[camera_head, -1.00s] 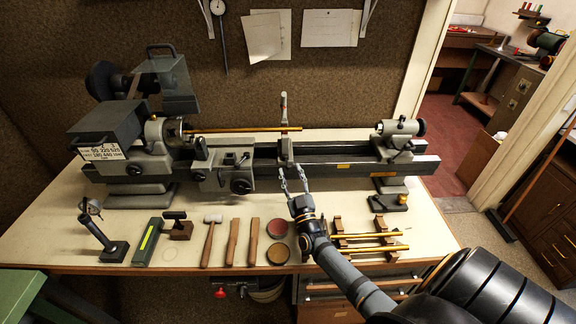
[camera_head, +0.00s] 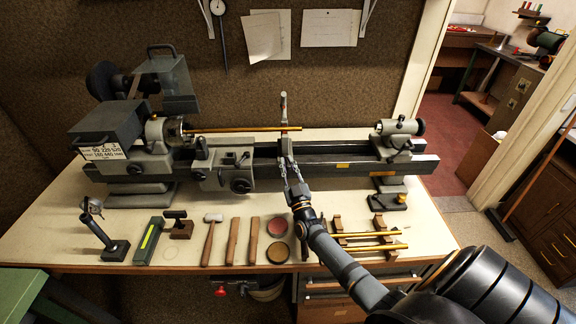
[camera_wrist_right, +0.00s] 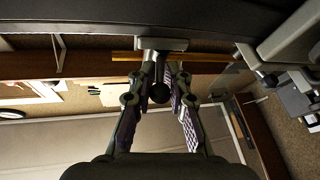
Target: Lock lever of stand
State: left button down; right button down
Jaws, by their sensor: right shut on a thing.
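The grey stand (camera_head: 284,108) stands upright on the lathe bed, near the right end of a long brass rod (camera_head: 240,129). In the wrist view, the stand's lever (camera_wrist_right: 159,92) shows as a dark round knob between my right fingers. My right gripper (camera_head: 291,168) reaches up to the front of the stand, below the bed's top edge. It also shows in the wrist view (camera_wrist_right: 163,74), with its fingers closed in on the lever. The fingers hide part of the lever in the head view. My left gripper is not in view.
The lathe carriage (camera_head: 222,165) is left of my right gripper and the tailstock (camera_head: 395,142) is to its right.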

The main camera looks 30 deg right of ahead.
jog(key=shift+f, duration=0.1)
jog(key=n+y+b, duration=0.1)
jog(key=y+b, duration=0.1)
jog(key=d+n+y+b, duration=0.1)
jog(key=y+b, duration=0.1)
jog(key=b, duration=0.1)
jog(key=n+y+b, duration=0.1)
jog(key=y+b, duration=0.1)
jog(key=y, duration=0.1)
jog(key=shift+s+d+f+n+t, duration=0.2)
jog(key=shift+d+n+t, duration=0.1)
jog(key=shift+n+t, duration=0.1)
jog(key=shift+r+y+b, duration=0.1)
jog(key=shift+y+b, duration=0.3)
jog(key=shift+r, duration=0.15)
jog(key=c, duration=1.3)
grip_release()
jog(key=shift+w, duration=0.1)
jog(key=shift+o, duration=0.2)
